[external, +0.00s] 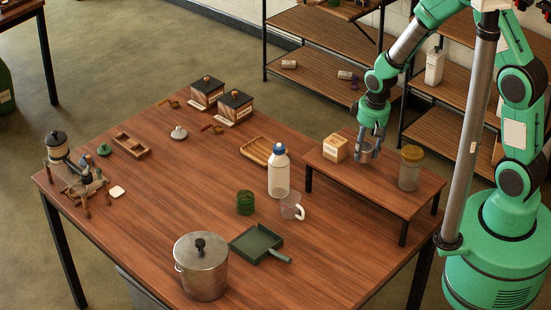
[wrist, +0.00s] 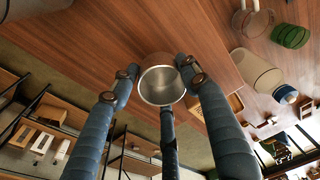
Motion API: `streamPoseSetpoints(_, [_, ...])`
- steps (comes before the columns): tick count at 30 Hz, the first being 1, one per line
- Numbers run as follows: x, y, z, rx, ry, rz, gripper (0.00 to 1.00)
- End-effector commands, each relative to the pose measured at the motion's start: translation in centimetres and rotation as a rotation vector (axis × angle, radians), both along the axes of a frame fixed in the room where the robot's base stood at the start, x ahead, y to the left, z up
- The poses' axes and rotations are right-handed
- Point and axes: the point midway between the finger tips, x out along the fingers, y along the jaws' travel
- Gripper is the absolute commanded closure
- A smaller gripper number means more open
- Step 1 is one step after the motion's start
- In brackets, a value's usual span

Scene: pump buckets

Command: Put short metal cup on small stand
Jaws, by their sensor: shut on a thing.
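The short metal cup (wrist: 162,86) is silver and round, and its open mouth faces the camera in the wrist view. In the external view the cup (external: 366,156) is small and partly covered by the fingers. My gripper (external: 368,146) is shut on the cup, and the wrist view shows its dark fingers (wrist: 160,78) around the cup's sides. The small stand (external: 362,178) is a low wooden platform with black legs at the right of the table. The cup is over the stand's top, between the wooden box and the yellow-lidded jar. I cannot tell whether it touches the stand.
The wooden box (external: 335,148) is close on the cup's left, and the yellow-lidded jar (external: 410,168) stands to its right. A white bottle (external: 278,172) and a clear mug (external: 291,206) are left of the stand.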

Motion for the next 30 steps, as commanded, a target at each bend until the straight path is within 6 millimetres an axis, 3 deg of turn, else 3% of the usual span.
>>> streamPoseSetpoints(8, [0.0, 0.0, -2.9, -0.001, 0.001, 0.000, 0.86])
streamPoseSetpoints(21, [0.0, 0.0, -3.3, -0.001, 0.001, 0.000, 0.86])
streamPoseSetpoints(22, [0.0, 0.0, -3.3, -0.001, 0.001, 0.000, 0.51])
streamPoseSetpoints(24, [0.0, 0.0, -3.3, -0.001, 0.001, 0.000, 0.37])
streamPoseSetpoints(30, [0.0, 0.0, -3.3, -0.001, 0.001, 0.000, 0.34])
